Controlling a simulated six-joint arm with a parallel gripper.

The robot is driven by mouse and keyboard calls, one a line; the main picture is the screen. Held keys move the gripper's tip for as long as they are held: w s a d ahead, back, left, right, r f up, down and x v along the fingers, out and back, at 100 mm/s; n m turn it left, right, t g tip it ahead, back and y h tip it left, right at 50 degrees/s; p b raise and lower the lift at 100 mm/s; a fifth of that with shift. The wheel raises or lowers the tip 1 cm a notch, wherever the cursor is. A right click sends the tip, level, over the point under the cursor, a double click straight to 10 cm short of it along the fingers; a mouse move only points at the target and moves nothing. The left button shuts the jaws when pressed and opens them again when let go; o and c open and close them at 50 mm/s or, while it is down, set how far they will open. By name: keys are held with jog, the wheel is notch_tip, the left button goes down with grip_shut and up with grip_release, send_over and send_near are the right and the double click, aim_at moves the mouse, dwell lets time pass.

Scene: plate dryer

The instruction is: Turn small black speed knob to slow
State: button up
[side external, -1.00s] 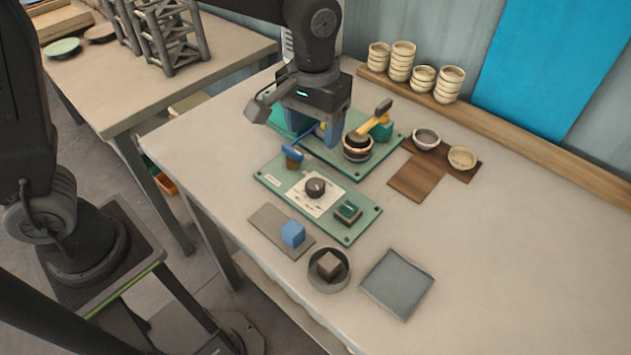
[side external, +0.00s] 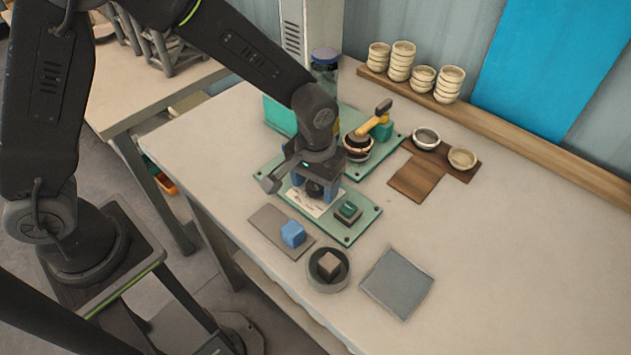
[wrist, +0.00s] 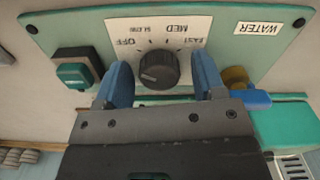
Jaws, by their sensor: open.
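The small black speed knob (wrist: 158,70) sits on a white dial card (wrist: 190,28) marked OFF, SLOW, MED and FAST, upside down in the wrist view. The card is on a green panel (side external: 357,229). My gripper (wrist: 160,62) is open, with one blue finger on each side of the knob. Gaps show between the fingers and the knob in the wrist view. In the side view my gripper (side external: 315,188) is low over the panel and partly hides the knob. I cannot tell exactly which mark the knob points to.
A green button (wrist: 74,73) on a dark base and a blue-handled water valve (wrist: 257,98) flank the dial. A blue block (side external: 293,234), a round dish (side external: 328,270) and a grey square plate (side external: 397,284) lie in front. A yellow-handled tool (side external: 373,121) stands behind.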

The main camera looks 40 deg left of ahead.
jog(key=shift+f, duration=0.1)
jog(key=c, duration=0.9)
jog(key=m, duration=0.3)
jog(key=shift+m, duration=2.4)
jog(key=o, duration=0.9)
